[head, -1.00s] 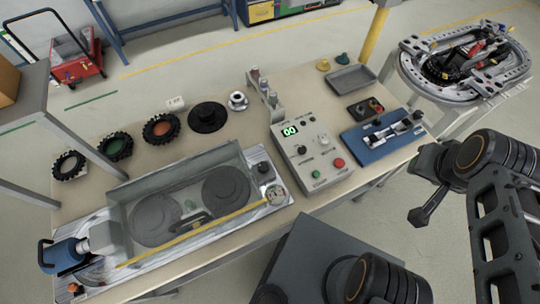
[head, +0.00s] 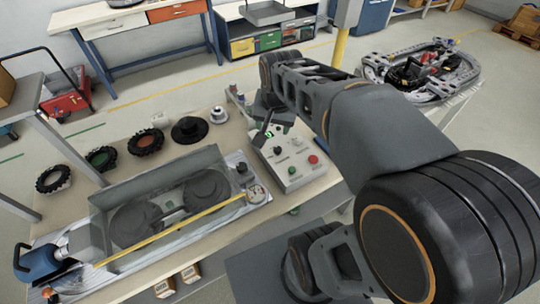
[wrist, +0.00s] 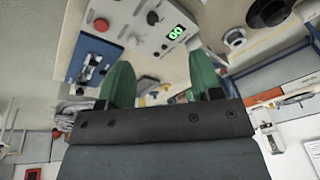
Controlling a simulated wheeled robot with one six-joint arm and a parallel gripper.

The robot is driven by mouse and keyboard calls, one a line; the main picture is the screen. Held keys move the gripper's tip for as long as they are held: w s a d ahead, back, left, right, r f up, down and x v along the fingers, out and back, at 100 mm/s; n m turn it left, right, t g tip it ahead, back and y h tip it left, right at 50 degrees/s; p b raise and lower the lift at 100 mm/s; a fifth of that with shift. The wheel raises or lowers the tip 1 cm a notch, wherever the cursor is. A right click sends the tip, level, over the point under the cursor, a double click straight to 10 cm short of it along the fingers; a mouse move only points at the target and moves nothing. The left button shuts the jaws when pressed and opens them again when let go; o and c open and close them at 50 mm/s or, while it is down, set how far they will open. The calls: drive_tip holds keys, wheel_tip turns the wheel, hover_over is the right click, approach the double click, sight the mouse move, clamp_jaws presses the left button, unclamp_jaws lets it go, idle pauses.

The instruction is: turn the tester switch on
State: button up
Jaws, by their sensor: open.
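The tester is a pale grey box with a lit green display, a black knob and red and green buttons. It sits on the bench in the head view (head: 303,177) and fills the upper left of the wrist view (wrist: 122,18). A small pale switch (head: 298,141) seems to stand on its top; its position is too small to tell. My gripper (head: 262,132) is above the box's far left part, by the display. In the wrist view my gripper (wrist: 161,72) shows two green fingers spread apart with nothing between them. I see no contact with the box.
A clear-covered machine (head: 170,205) stands left of the tester. Black wheels and a dark hub (head: 189,130) lie behind it. A blue fixture (wrist: 90,70) is beside the tester in the wrist view.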

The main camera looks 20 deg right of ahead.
sight(278, 148)
drive_tip(key=w+d+f+m+g+b, duration=0.3)
drive_tip(key=w+d+f+m, duration=0.3)
drive_tip(key=w+f+m, duration=0.3)
drive_tip(key=shift+n, duration=0.3)
wheel_tip(278, 148, down, 14)
drive_tip(key=shift+f, duration=0.2)
drive_tip(key=c, duration=0.9)
